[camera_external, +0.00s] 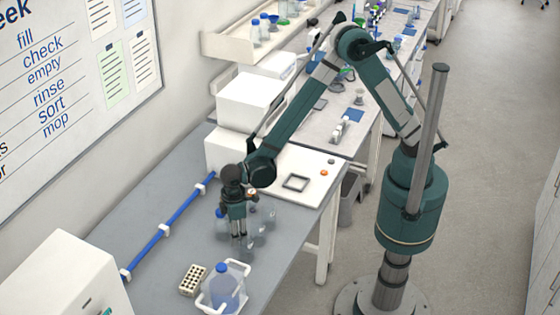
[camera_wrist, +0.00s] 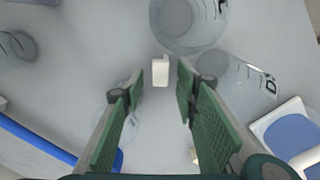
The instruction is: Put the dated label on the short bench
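My gripper (camera_external: 239,234) points down low over the grey bench (camera_external: 150,220), among clear glassware. In the wrist view my gripper (camera_wrist: 160,84) is open, its two green-padded fingers apart with nothing between the pads. A small white block-like piece (camera_wrist: 160,70) lies just beyond the fingertips, roughly centred between them. It may be the dated label, but no writing on it is readable. It cannot be made out in the external view. Which surface is the short bench cannot be told for sure.
A white carrier (camera_external: 243,267) holds a blue-capped bottle (camera_external: 222,283), beside a tube rack (camera_external: 193,279). A blue rail (camera_external: 160,233) runs along the wall side. White equipment (camera_external: 250,100) stands behind.

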